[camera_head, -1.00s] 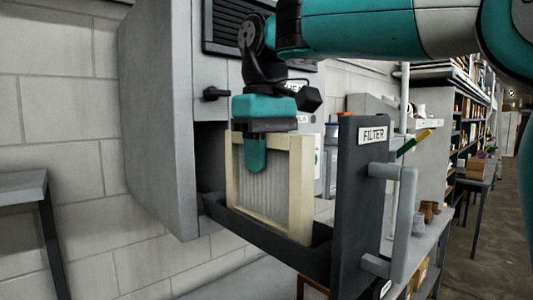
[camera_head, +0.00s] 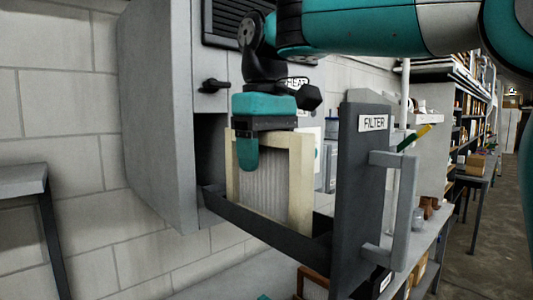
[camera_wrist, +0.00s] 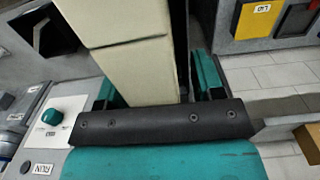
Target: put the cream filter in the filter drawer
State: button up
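The cream filter (camera_head: 301,185), a pleated panel in a cream frame, stands upright in the pulled-out filter drawer (camera_head: 262,230). The drawer has a dark tray and a tall front panel (camera_head: 348,200) labelled FILTER, with a grey handle. My gripper (camera_head: 256,150) is over the filter's top edge, with one teal finger in front of the pleated face and the other hidden behind. In the wrist view my gripper (camera_wrist: 157,85) straddles the cream filter (camera_wrist: 130,60), with a gap at the right finger. The filter's lower edge is hidden by the tray wall.
The grey cabinet (camera_head: 160,110) stands behind the drawer, its slot open. A dark side table (camera_head: 22,182) is at left. A workbench and shelves (camera_head: 470,120) run along the right, with open floor beyond. A brown-framed item (camera_head: 312,285) is below the drawer.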

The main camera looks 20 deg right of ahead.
jog(key=shift+r, duration=0.1)
notch_tip(320, 180, up, 7)
jog(key=shift+r+p, duration=0.15)
jog(key=shift+p, duration=0.25)
jog(key=shift+c, duration=0.2)
dwell(0.7)
